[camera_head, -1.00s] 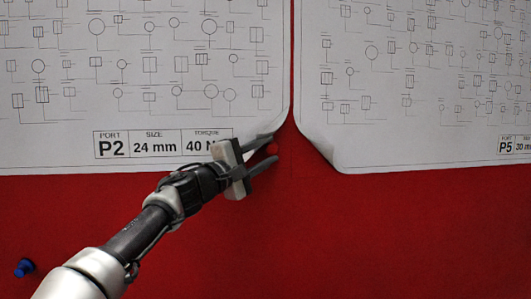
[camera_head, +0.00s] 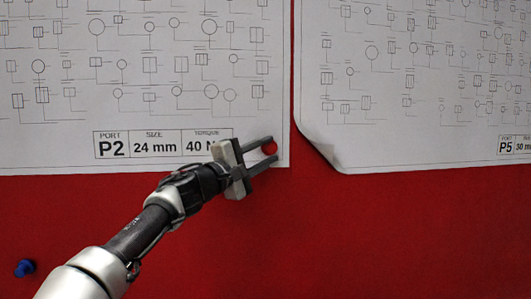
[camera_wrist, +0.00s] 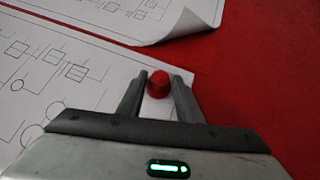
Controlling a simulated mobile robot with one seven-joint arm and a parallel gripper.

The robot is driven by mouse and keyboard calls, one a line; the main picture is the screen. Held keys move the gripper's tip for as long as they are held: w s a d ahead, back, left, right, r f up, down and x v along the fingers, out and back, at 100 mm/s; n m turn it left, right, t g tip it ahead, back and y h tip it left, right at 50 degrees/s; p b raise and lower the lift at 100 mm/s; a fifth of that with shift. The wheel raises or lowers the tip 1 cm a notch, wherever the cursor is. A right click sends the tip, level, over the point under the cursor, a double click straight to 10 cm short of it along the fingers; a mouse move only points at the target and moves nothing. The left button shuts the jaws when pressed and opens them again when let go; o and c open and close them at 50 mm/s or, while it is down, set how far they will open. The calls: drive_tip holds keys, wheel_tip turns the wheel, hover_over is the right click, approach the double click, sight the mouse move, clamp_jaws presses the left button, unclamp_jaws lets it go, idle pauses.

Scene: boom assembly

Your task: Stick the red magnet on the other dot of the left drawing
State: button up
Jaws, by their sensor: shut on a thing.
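The red magnet (camera_head: 270,147) is between the fingertips of my gripper (camera_head: 269,150), at the lower right corner of the left drawing (camera_head: 60,150). My gripper is shut on the magnet. The wrist view shows the red magnet (camera_wrist: 158,85) held between the two fingers, over the white corner of the left drawing (camera_wrist: 90,75). That corner lies flat against the red board. I cannot see a dot there; the magnet and fingers cover that spot. I cannot tell whether the magnet touches the paper.
The right drawing (camera_head: 400,145) hangs beside it across a narrow red gap, its lower left corner curled up (camera_head: 325,155). A blue magnet (camera_head: 24,267) sits on the red board (camera_head: 350,240) at the lower left. The board below the drawings is otherwise clear.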

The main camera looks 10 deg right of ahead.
drive_tip(key=o, duration=1.1)
drive_tip(key=b+v, duration=0.1)
drive_tip(key=v, duration=1.6)
drive_tip(key=w+d+f+m+g+y+p, duration=0.1)
drive_tip(key=w+d+f+m+g+y, duration=0.15)
drive_tip(key=d+f+g, duration=0.9)
drive_tip(key=s+d+f+m+y+p, duration=0.1)
drive_tip(key=s+d+f+m+y, duration=0.2)
drive_tip(key=d+f, duration=0.45)
drive_tip(key=s+d+f+m+y+p, duration=0.1)
drive_tip(key=s+d+f+y, duration=0.1)
drive_tip(key=s+d+f, duration=0.5)
drive_tip(key=s+a+r+m+t+y+p, duration=0.1)
drive_tip(key=s+a+r+y, duration=0.3)
drive_tip(key=s, duration=0.5)
drive_tip(key=s+a+r+m+t+y+p, duration=0.2)
drive_tip(key=s+a+r, duration=0.4)
drive_tip(key=s, duration=0.4)
drive_tip(key=shift+a+r+t+y+p, duration=0.2)
drive_tip(key=shift+a+t+y+p, duration=0.25)
drive_tip(key=shift+a+y+p, duration=0.35)
